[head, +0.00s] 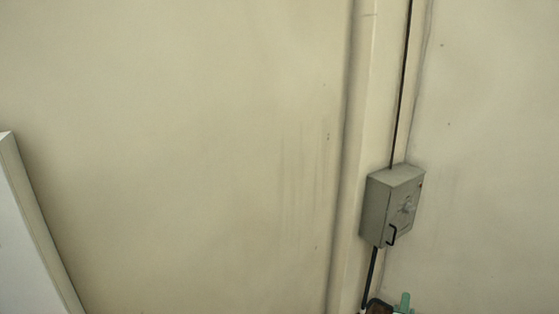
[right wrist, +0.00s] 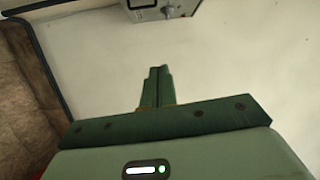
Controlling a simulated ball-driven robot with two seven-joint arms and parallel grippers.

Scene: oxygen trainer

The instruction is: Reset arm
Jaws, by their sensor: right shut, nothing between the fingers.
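My right gripper (right wrist: 158,72) points away from the camera in the right wrist view. Its two green fingers are together, with nothing between them. In the head view only a small green part of it (head: 404,303) shows at the bottom edge, below the grey wall box. The fingers point towards a pale surface and appear apart from it. My left gripper is not in view.
A grey metal box (head: 392,206) with a black handle hangs on the beige wall (head: 200,130), with dark conduit above and below. A grey box (right wrist: 160,9) shows at the wrist view's top. A white panel (head: 28,235) stands at left. A brown surface (right wrist: 25,95) lies left.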

